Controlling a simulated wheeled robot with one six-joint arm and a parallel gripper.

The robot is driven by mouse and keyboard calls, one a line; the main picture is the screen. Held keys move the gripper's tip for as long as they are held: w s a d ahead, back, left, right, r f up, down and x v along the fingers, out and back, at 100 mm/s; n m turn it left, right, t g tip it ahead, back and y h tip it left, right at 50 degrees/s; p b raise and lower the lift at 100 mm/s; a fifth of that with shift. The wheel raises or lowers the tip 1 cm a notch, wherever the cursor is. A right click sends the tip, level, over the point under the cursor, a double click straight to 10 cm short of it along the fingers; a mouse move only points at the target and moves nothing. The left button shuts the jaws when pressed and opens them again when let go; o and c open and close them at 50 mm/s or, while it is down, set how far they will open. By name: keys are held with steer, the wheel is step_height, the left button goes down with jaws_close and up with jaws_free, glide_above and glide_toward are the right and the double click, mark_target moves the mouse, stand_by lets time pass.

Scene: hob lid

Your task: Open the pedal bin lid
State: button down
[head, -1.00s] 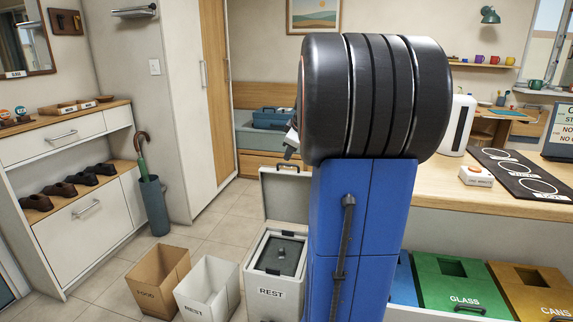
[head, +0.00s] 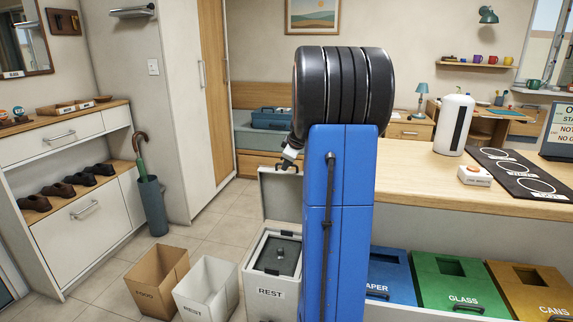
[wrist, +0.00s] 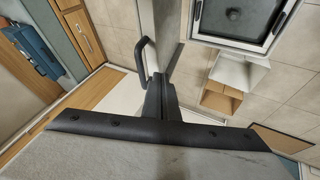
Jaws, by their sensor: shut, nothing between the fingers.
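The white pedal bin marked REST (head: 270,292) stands on the floor left of my arm. Its lid (head: 283,208) stands up at the back of the bin, with a black handle at its top edge. A dark grey inner part shows in the bin's open top. My gripper (head: 288,161) is close to the lid's top edge, partly hidden by my arm. In the wrist view the shut, empty fingers (wrist: 161,95) are beside the black handle (wrist: 143,60) and the lid edge (wrist: 167,30). I cannot tell whether they touch. The bin's top (wrist: 238,18) is beyond them.
A brown FOOD bin (head: 156,281) and an open white REST bin (head: 206,290) stand left of the pedal bin. Blue (head: 391,274), green GLASS (head: 460,284) and CANS (head: 529,291) bins are right, below the counter (head: 430,185).

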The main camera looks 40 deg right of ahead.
steer(key=shift+w+d, duration=0.5)
steer(key=shift+d, duration=0.25)
steer(key=shift+d, duration=0.1)
steer(key=w+d+y, duration=0.1)
steer(key=w+d, duration=0.4)
steer(key=d, duration=0.3)
steer(key=shift+r+g, duration=0.35)
steer(key=shift+g, duration=0.05)
